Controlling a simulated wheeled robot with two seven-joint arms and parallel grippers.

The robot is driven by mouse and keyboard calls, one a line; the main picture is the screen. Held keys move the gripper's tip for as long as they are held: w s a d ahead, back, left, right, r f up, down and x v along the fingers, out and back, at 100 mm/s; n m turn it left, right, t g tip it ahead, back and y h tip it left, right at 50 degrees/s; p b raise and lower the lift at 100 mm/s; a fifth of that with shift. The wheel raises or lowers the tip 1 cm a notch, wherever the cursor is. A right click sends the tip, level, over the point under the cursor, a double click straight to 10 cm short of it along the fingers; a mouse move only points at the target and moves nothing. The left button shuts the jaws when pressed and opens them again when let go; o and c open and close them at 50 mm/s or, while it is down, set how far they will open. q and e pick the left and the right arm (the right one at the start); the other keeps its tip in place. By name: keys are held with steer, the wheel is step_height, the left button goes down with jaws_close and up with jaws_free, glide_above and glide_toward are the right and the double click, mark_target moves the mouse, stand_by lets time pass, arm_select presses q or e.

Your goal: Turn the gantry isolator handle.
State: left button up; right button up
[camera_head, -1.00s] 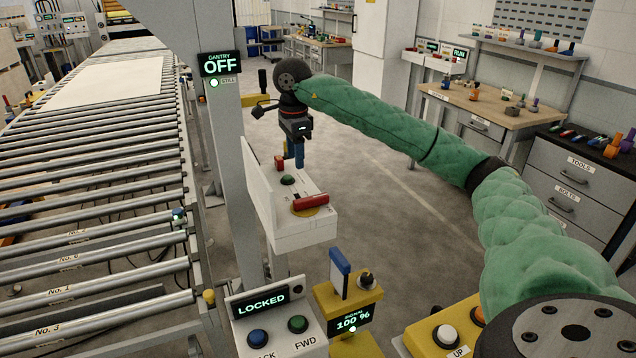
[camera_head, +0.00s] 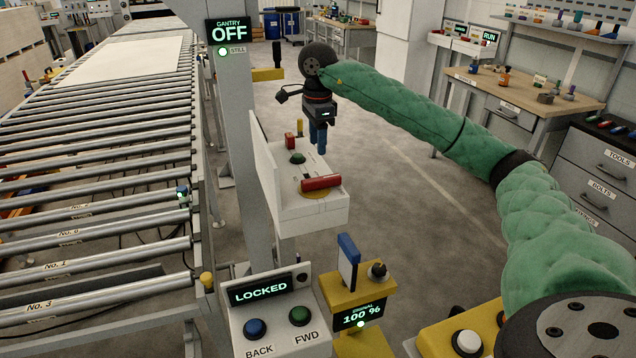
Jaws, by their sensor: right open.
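The gantry isolator handle is a red bar (camera_head: 321,183) on a yellow disc, on top of a white control box (camera_head: 310,210) mounted by the gantry post. My right gripper (camera_head: 318,146) is above and behind the box, with its blue fingers pointing down. It is open, holds nothing and is apart from the red handle. My green-sleeved right arm reaches in from the right. The gantry sign (camera_head: 226,32) reads OFF, with a lit STILL lamp below it. My left gripper is out of view.
The box also carries a green button (camera_head: 297,158) and a small red part (camera_head: 289,141). A LOCKED panel (camera_head: 262,289) and a yellow pedestal (camera_head: 357,291) with a blue lever stand in front. A roller conveyor (camera_head: 95,180) fills the left. Floor right of the box is clear.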

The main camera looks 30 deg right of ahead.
mark_target(318, 179)
step_height(318, 179, down, 3)
steer(key=shift+w+d+f+b, duration=0.1)
steer(key=shift+d+b, duration=0.05)
steer(key=shift+b, duration=0.9)
arm_select(q)
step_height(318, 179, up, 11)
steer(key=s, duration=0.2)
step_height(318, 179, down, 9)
steer(key=p, duration=0.2)
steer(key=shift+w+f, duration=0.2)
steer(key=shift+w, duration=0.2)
arm_select(e)
steer(key=shift+f, duration=3.85)
jaws_close()
